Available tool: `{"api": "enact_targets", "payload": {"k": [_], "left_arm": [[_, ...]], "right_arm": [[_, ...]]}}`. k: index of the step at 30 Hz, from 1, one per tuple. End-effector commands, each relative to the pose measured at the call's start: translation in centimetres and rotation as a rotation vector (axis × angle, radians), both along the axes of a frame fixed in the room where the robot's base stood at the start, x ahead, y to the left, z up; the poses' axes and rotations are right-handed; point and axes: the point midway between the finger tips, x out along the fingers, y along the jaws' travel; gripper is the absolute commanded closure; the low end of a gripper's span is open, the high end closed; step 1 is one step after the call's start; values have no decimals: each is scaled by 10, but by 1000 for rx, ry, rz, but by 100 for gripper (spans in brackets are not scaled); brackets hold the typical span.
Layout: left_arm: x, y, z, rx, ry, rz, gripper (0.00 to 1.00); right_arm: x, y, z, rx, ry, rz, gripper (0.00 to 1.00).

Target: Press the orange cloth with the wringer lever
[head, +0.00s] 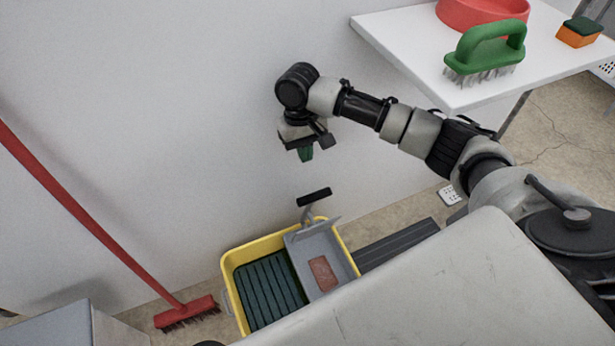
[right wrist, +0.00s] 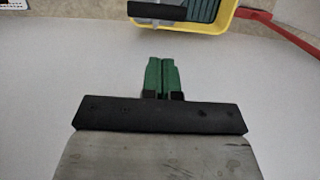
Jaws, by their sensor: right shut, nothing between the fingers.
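A reddish-orange cloth (head: 323,273) lies flat in the grey wringer (head: 301,249), which sits in the right part of a yellow bucket (head: 232,290). The wringer lever (head: 314,197) has a black grip and stands up at the back of the wringer. My right gripper (head: 305,154) has green fingertips, shut and empty, in the air above the lever and apart from it. In the right wrist view, the shut fingertips (right wrist: 162,72) point towards the black lever grip (right wrist: 157,11) and the bucket (right wrist: 228,14). The cloth is not visible there. My left gripper is not in view.
A red broom (head: 90,222) leans left of the bucket, against the white wall (head: 150,100). A white table (head: 415,55) at upper right holds a green brush (head: 487,48), a red basin (head: 482,11) and an orange-green sponge (head: 578,33). Air above the bucket is clear.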

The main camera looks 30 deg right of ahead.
Motion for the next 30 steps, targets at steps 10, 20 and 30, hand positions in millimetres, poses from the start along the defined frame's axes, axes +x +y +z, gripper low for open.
{"api": "enact_targets", "payload": {"k": [10, 20, 30], "left_arm": [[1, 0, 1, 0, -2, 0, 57], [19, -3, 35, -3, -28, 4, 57], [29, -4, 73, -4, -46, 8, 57]], "right_arm": [[-1, 0, -4, 0, 0, 1, 100], [-10, 0, -56, -2, 1, 1, 100], [-16, 1, -97, 0, -1, 2, 100]]}}
